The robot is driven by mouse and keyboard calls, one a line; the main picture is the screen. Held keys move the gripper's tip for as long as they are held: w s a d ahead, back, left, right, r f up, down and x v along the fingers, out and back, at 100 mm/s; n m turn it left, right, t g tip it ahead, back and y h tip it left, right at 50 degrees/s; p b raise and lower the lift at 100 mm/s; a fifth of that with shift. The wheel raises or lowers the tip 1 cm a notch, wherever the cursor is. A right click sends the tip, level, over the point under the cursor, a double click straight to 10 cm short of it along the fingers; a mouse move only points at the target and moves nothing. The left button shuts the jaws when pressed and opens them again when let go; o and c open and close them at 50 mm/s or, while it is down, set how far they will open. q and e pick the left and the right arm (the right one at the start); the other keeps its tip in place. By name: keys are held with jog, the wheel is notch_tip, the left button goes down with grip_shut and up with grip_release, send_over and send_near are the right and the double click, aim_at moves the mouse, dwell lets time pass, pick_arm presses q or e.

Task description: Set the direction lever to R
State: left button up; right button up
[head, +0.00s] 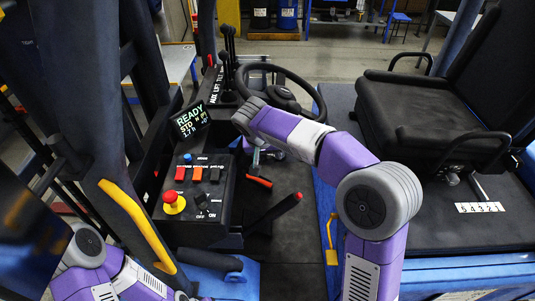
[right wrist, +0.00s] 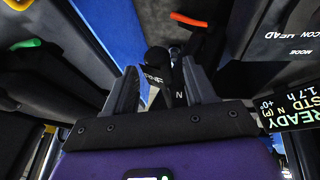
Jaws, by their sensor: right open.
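The direction lever (right wrist: 157,62) looks like the dark stalk with a rounded black end between my right gripper's fingers in the right wrist view. A white N (right wrist: 180,95) and other small lettering show beside it. My right gripper (right wrist: 160,88) is open, with one finger on each side of the stalk; I cannot tell whether either touches it. In the head view my right arm covers most of this spot, and the right gripper (head: 262,158) is partly hidden below the steering wheel. The display (head: 190,120) reads READY, STD, N. My left arm shows at the lower left, without its fingers.
The steering wheel (head: 282,92) is just beyond my right wrist. A switch panel (head: 195,192) with a red knob (head: 174,202) stands left. Two red-tipped levers (head: 258,181) (head: 285,207) are close below the gripper. The black seat (head: 430,120) is at the right.

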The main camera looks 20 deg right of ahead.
jog(key=shift+d+f, duration=0.1)
jog(key=shift+f, duration=0.25)
jog(key=shift+w, duration=0.1)
grip_shut()
jog(key=d+n+t+b, duration=0.1)
jog(key=b, duration=0.1)
jog(key=d+f+n+b, duration=0.1)
jog(key=d+b, duration=0.1)
jog(key=d+f+n+t+y+b, duration=0.1)
jog(key=d+b, duration=0.1)
jog(key=b, duration=0.1)
jog(key=shift+s+n+t, duration=0.3)
jog(key=shift+s+n, duration=0.05)
jog(key=shift+n, duration=0.05)
